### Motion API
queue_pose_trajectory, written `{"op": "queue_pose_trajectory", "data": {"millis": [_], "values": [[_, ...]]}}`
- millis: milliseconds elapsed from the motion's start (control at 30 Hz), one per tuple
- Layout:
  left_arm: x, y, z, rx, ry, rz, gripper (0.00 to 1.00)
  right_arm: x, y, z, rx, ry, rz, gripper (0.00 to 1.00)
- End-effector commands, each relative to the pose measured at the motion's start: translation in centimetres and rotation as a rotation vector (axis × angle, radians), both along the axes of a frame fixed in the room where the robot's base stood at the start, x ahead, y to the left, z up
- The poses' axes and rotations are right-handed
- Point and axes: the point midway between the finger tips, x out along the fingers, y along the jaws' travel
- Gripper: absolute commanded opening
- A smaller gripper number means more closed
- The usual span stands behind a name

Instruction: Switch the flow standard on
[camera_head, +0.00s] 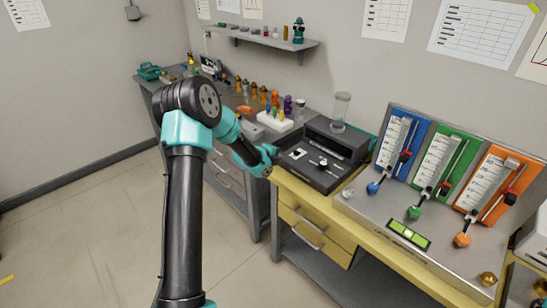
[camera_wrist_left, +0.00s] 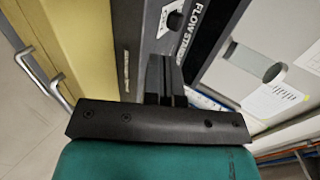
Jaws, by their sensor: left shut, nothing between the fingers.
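The flow standard (camera_head: 338,143) is a dark box with a glass cylinder (camera_head: 341,108) on top, standing on the yellow cabinet. Its front panel carries a small white plate with a dark switch (camera_head: 297,154) at the left and another control (camera_head: 322,164) to the right. My left gripper (camera_head: 271,158) is at the box's left front edge, with its fingers shut and empty. In the left wrist view the shut fingers (camera_wrist_left: 163,75) are over the dark panel, beside the "FLOW STANDARD" lettering (camera_wrist_left: 192,32). A dark switch on a white plate (camera_wrist_left: 172,18) shows beyond the fingertips. I cannot tell whether they touch the panel.
Right of the box stands a sloped grey panel (camera_head: 400,207) with blue, green and orange scales and coloured knobs. A white rack (camera_head: 277,122) with bottles stands behind my left gripper. Yellow drawers (camera_head: 300,218) are below. Floor space in front is clear.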

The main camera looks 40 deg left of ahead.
Motion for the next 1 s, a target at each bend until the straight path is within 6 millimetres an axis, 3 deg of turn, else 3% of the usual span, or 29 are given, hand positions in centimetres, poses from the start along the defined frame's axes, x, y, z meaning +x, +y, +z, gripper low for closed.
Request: {"op": "queue_pose_trajectory", "data": {"millis": [300, 500, 700, 1000], "values": [[4.4, -0.9, -2.6, 0.0, 0.0, -0.001, 0.0, 0.0, 0.0, 0.0, 0.0, 0.0, 0.0, 0.43], [7.1, -1.3, -2.5, 0.001, 0.0, -0.001, 0.0, 0.0, 0.0, 0.0, 0.0, 0.0, 0.0, 0.43], [8.2, -1.6, -2.5, 0.0, 0.0, -0.001, 0.0, 0.0, 0.0, 0.0, 0.0, 0.0, 0.0, 0.43], [8.2, -1.5, -2.5, 0.0, 0.0, 0.0, 0.0, 0.0, 0.0, 0.0, 0.0, 0.0, 0.0, 0.43]]}}
